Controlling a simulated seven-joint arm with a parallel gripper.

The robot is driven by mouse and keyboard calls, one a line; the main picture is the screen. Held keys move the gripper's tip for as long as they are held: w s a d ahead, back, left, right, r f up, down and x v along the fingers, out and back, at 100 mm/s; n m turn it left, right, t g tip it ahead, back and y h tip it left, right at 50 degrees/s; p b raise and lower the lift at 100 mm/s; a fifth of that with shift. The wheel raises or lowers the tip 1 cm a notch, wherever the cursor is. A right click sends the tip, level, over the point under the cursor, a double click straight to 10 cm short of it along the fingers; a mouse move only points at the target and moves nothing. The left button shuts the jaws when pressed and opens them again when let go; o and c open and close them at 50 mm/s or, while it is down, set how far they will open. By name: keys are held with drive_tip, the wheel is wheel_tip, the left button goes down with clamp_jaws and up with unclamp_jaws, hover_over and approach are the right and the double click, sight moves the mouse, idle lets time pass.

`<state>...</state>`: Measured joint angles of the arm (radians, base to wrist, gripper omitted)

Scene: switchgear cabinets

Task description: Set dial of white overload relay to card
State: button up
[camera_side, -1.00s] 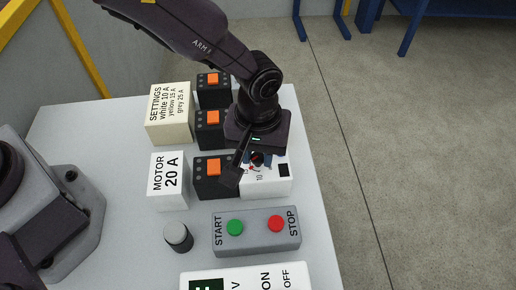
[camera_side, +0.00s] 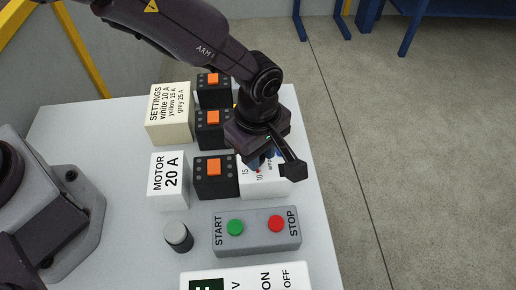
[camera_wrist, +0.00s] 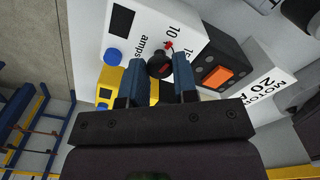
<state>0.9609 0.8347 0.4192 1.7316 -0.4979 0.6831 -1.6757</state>
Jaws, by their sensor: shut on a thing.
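The white overload relay (camera_side: 262,186) stands in the front row, right of a black block with an orange button; its scale shows 10, 15 and "amps". In the wrist view, its black dial (camera_wrist: 160,66) lies between my gripper's (camera_wrist: 160,76) two blue fingers, which are shut on it. A small red mark (camera_wrist: 169,46) shows beside the dial near the 10; I cannot tell the exact setting. In the side view my gripper (camera_side: 262,162) hides the dial. The settings card (camera_side: 170,112) reads white 10 A, yellow 15 A, grey 25 A.
A white block (camera_side: 168,181) reads MOTOR 20 A. A grey START/STOP box (camera_side: 256,232) stands in front of the relay, and a grey round knob (camera_side: 178,236) at its left. A yellow relay (camera_wrist: 107,82) sits close behind the white one. Black blocks with orange buttons line the left.

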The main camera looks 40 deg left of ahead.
drive_tip(key=shift+n, duration=0.9)
drive_tip(key=shift+d, duration=0.1)
drive_tip(key=o, duration=0.9)
wheel_tip(320, 180, up, 13)
